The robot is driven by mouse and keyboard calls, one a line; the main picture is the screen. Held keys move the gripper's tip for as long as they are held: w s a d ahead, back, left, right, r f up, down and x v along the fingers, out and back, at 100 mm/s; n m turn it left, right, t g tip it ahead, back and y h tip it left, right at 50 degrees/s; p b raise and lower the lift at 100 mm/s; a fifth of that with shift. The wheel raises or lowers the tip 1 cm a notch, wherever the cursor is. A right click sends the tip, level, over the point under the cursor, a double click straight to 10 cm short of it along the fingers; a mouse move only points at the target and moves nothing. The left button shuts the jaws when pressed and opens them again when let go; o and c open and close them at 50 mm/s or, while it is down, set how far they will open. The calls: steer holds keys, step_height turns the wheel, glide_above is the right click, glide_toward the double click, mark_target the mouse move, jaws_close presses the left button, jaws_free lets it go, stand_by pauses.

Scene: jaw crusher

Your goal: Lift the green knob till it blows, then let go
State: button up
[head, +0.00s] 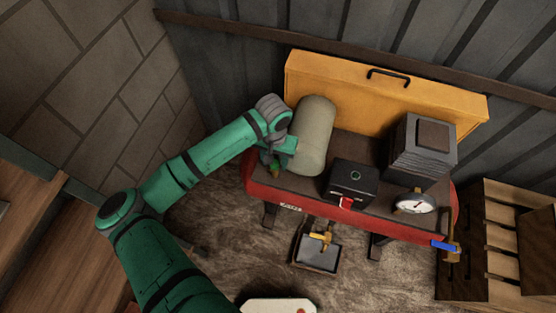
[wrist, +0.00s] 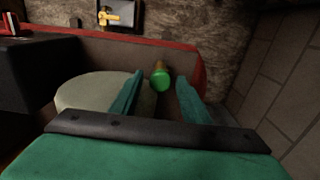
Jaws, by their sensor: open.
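The green knob (wrist: 161,83) shows in the wrist view as a round green end on a short brass-coloured stem. It stands by the red edge of the compressor. My gripper (wrist: 160,78) is open, with its teal fingers either side of the knob in that view and a gap on both sides. I cannot tell how far the fingertips reach along it. In the head view, my gripper (head: 274,162) is at the left end of the red compressor (head: 262,190), and the knob (head: 275,171) is partly hidden there.
A pale cylinder (head: 312,135) stands close beside my gripper. A black box with a red switch (head: 350,183), a finned block (head: 418,148) and a gauge (head: 414,204) are to the right. A yellow panel (head: 340,85) stands behind. A tray (head: 316,252) sits below a yellow valve (head: 322,237).

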mark_target(275, 164)
steer(key=shift+c, duration=0.7)
jaws_close()
steer(key=shift+d+r, duration=0.1)
steer(key=shift+r, duration=0.5)
steer(key=shift+o, duration=0.7)
jaws_free()
step_height(275, 164, up, 11)
